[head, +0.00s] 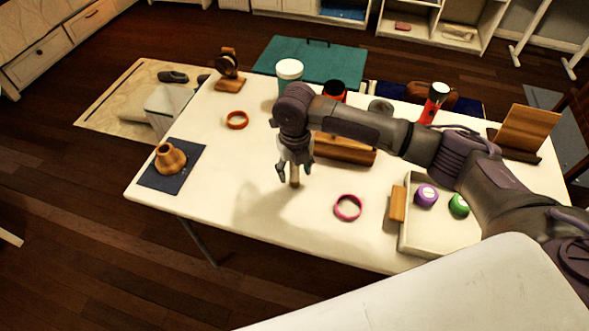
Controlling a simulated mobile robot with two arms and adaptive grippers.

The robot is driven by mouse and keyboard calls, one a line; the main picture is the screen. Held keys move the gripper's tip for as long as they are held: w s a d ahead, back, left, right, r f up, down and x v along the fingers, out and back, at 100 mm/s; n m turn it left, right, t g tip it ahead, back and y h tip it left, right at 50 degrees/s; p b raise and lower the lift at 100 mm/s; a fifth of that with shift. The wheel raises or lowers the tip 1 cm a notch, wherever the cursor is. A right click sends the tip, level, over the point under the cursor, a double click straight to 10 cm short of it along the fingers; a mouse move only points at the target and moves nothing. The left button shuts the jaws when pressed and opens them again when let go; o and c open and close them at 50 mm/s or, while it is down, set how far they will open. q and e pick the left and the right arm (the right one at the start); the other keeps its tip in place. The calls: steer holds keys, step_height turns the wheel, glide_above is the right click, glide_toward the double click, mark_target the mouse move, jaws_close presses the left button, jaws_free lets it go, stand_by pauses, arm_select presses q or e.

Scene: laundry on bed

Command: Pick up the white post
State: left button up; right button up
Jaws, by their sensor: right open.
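My right gripper (294,175) is over the middle of the white table (245,205), pointing down, with its fingers apart. A small upright post (294,180) shows between the fingertips. It looks pale tan in this light, and I take it to be the white post. Its upper part is hidden by the gripper, and I cannot tell whether the fingers touch it. My left gripper is not in view.
A wooden box (345,150) lies right behind the gripper. A pink ring (348,207) and a tray (432,236) with purple and green items are to the right. An orange ring (237,120) and a wooden vase (170,158) are left. The front left tabletop is clear.

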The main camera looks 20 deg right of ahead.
steer(key=shift+c, duration=0.4)
jaws_close()
steer(key=shift+r, duration=0.15)
